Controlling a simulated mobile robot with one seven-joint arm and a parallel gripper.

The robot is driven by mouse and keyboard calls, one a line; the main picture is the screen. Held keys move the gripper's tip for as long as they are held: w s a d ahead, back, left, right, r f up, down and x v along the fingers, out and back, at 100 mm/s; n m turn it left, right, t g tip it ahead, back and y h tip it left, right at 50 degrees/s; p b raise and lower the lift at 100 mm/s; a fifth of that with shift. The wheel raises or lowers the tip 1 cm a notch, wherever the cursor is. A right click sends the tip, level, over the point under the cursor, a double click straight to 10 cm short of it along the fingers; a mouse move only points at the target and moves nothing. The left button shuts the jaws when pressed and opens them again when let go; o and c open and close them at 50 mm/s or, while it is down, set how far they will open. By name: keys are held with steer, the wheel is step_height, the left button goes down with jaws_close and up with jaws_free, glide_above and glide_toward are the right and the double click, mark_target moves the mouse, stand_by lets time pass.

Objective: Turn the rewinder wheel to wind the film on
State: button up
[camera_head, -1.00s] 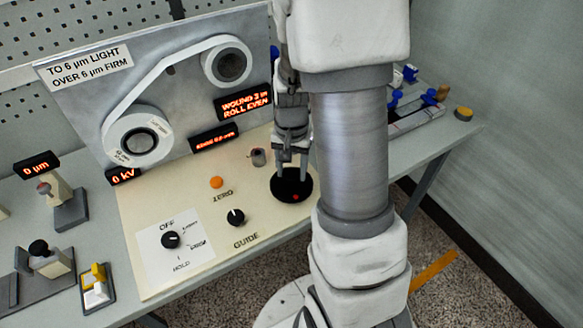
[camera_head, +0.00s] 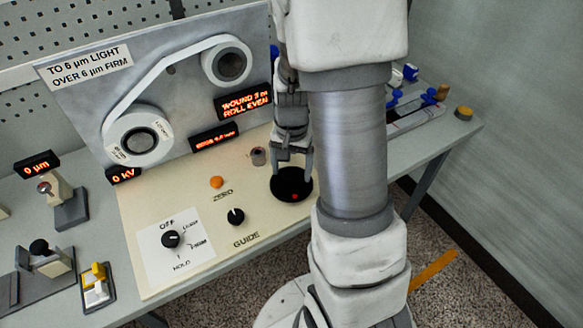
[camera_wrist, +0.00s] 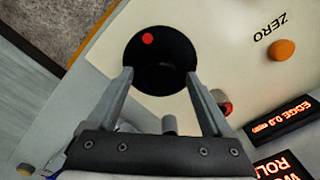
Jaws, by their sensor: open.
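The black round wheel (camera_head: 291,184) with a red dot lies on the cream panel. It also shows in the wrist view (camera_wrist: 160,60), with the red dot toward its upper left. My gripper (camera_head: 291,168) points down over the wheel, its fingers spread and empty. In the wrist view my gripper (camera_wrist: 158,78) has a fingertip at either side of the wheel's lower part; I cannot tell whether they touch it. The film (camera_head: 163,82) runs from the upper reel (camera_head: 228,66) to the lower roll (camera_head: 140,141). The display (camera_head: 243,102) seems to read "WOUND 3 m, ROLL EVEN".
A grey knob (camera_head: 258,156) and an orange button (camera_head: 216,182) are near the wheel. The GUIDE knob (camera_head: 236,216) and a selector knob (camera_head: 170,239) are farther left. The upright board stands behind.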

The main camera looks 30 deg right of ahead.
mark_target(291, 172)
step_height(291, 172, up, 17)
steer(key=p, duration=0.2)
steer(key=shift+r, duration=0.2)
stand_by(1.4)
